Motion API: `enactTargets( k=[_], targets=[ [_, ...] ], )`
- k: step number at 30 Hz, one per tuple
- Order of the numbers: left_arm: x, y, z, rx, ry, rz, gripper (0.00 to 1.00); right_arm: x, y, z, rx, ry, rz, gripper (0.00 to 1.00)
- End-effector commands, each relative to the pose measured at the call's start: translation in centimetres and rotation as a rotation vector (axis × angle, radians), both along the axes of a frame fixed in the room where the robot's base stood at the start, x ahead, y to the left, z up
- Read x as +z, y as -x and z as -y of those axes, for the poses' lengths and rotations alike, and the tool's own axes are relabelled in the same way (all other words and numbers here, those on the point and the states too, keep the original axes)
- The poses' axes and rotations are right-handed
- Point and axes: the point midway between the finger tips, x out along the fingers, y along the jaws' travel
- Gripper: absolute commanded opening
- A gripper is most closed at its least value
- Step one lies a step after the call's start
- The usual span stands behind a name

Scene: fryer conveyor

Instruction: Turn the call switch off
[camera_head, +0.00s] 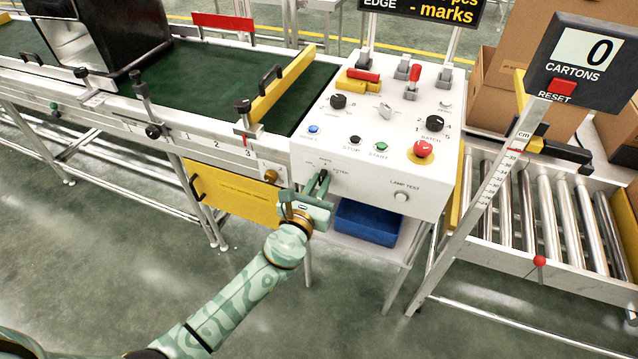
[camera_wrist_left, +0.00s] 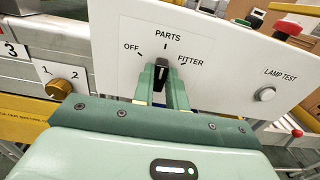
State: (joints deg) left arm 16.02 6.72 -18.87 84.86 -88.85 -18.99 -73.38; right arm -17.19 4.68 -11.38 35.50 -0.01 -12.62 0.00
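The call switch (camera_wrist_left: 161,70) is a black knob on the sloping front of the white control box (camera_head: 275,158). Around it in the left wrist view are the labels OFF to the left, PARTS at the top and FITTER to the right. The knob looks turned upward, toward PARTS. My left gripper (camera_wrist_left: 161,88) has one green finger on each side of the knob, with little or no gap, and seems shut on it. In the head view my left gripper (camera_head: 318,187) reaches the switch from below. My right gripper is not in view.
The LAMP TEST button (camera_wrist_left: 265,94) is right of the switch. A brass knob (camera_wrist_left: 59,88) sits to its left. Higher on the box are a red mushroom button (camera_head: 423,148) and several switches. A blue bin (camera_head: 368,222) is below; a roller conveyor (camera_head: 540,210) is at right.

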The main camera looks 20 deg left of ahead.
Motion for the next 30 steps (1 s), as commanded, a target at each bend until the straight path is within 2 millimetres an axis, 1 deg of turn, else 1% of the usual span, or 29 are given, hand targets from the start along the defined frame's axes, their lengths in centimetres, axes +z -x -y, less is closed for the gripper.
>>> enactTargets(
  k=[8, 14, 20, 30],
  targets=[
    [-0.1, 0.0, 0.0, 0.0, 0.025, -0.001, 0.0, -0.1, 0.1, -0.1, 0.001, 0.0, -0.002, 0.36],
    [-0.2, 0.0, -0.1, 0.0, 0.117, -0.004, 0.0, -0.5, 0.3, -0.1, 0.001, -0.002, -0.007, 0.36],
    [-0.3, 0.0, -0.2, 0.001, 0.279, -0.01, 0.0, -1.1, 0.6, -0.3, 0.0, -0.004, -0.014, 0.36],
    [-0.3, 0.0, -0.3, 0.001, 0.601, -0.021, 0.0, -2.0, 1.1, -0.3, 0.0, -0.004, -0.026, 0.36]
  ],
)
